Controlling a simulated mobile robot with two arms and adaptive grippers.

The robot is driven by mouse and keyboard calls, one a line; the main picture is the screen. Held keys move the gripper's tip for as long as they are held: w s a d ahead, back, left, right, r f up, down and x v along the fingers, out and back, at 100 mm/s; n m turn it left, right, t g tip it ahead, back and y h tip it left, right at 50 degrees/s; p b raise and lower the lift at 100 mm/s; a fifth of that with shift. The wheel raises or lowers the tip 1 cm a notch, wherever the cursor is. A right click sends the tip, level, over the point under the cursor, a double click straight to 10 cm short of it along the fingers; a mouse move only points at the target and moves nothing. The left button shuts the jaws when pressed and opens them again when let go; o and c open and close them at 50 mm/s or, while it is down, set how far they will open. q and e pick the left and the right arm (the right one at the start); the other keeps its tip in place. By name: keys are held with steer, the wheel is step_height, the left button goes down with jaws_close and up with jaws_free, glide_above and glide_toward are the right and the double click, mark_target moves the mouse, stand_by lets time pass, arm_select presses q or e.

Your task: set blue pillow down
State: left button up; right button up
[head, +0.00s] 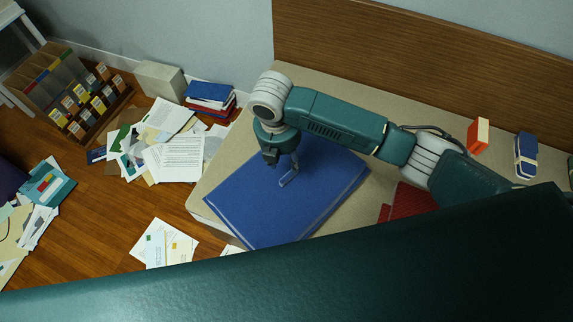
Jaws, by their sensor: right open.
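The blue pillow (268,205) is a flat, dark blue rectangular pad. It lies on the beige bed or table top (225,160), close to its left corner. My right gripper (286,178) hangs over the upper part of the pillow, pointing down, with its jaws open. I cannot tell whether the fingers touch the pillow. My left gripper is out of view.
A red item (405,203) lies right of the pillow, partly hidden. An orange-and-white box (479,136) and a blue strapped item (525,156) lie at the right. Papers (174,158) and stacked books (210,97) cover the floor at left. A wooden headboard (420,60) stands behind.

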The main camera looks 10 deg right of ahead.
steer(key=r, duration=0.4)
steer(key=shift+s+a, duration=0.15)
steer(key=shift+a, duration=0.05)
steer(key=shift+f, duration=0.1)
